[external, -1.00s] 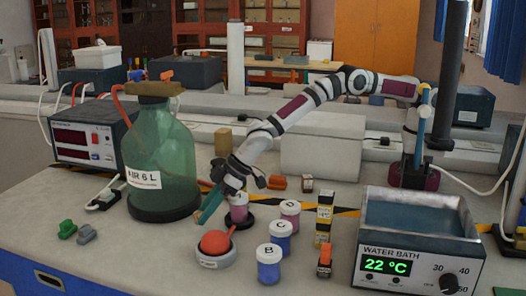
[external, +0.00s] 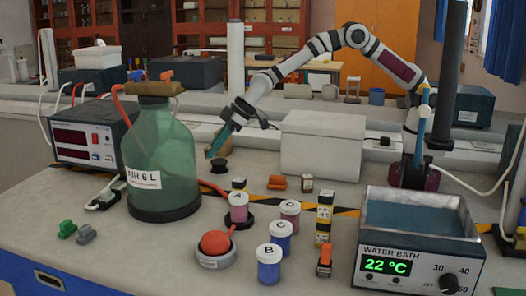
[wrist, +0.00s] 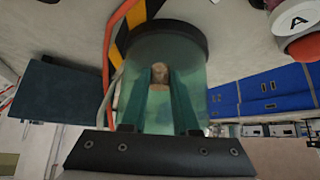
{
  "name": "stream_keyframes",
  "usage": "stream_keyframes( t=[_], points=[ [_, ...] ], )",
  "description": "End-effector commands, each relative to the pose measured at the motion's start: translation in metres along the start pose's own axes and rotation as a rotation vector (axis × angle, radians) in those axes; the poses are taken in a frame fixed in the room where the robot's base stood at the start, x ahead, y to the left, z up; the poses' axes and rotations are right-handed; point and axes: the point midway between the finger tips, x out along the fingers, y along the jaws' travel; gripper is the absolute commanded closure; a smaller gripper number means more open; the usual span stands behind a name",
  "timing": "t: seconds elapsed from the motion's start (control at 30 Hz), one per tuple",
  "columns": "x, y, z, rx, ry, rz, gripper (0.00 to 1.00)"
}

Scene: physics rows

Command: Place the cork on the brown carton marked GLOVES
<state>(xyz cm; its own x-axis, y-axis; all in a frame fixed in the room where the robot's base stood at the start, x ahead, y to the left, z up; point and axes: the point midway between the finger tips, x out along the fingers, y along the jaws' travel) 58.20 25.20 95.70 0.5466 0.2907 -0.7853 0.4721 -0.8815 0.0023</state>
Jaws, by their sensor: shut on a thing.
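The cork (wrist: 160,73) is a small brown piece between the green fingers of my gripper (wrist: 162,80) in the wrist view. My gripper is shut on it. In the external view my gripper (external: 212,153) hangs in the air to the right of the green bottle, with its fingers pointing down and left. The cork cannot be made out there. I cannot make out a brown carton marked GLOVES in either current view.
The large green bottle (external: 160,150) stands close left of my gripper. A small black object (external: 219,166) sits just below it. Lidded jars (external: 269,265), an orange bulb (external: 216,242) and the water bath (external: 420,255) stand nearer. A pale box (external: 322,145) is to the right.

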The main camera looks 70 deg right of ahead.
Motion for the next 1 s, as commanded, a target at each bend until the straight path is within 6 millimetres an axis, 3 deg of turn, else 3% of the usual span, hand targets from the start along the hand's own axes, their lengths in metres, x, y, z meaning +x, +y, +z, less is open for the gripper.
stream_keyframes(
  t=[0.27, 0.4, 0.53, 0.63, 0.77, 0.87, 1.0],
  points=[
    [-0.052, 0.166, 0.011, 0.169, -0.001, 0.136, 1.0],
    [-0.096, 0.256, 0.035, 0.267, -0.001, 0.211, 1.0],
    [-0.135, 0.317, 0.06, 0.338, 0.001, 0.266, 1.0],
    [-0.157, 0.345, 0.074, 0.374, 0.004, 0.294, 1.0],
    [-0.168, 0.361, 0.083, 0.394, 0.004, 0.309, 1.0],
    [-0.152, 0.355, 0.08, 0.394, 0.001, 0.309, 1.0],
    [-0.106, 0.335, 0.064, 0.392, 0.002, 0.308, 1.0]
  ],
)
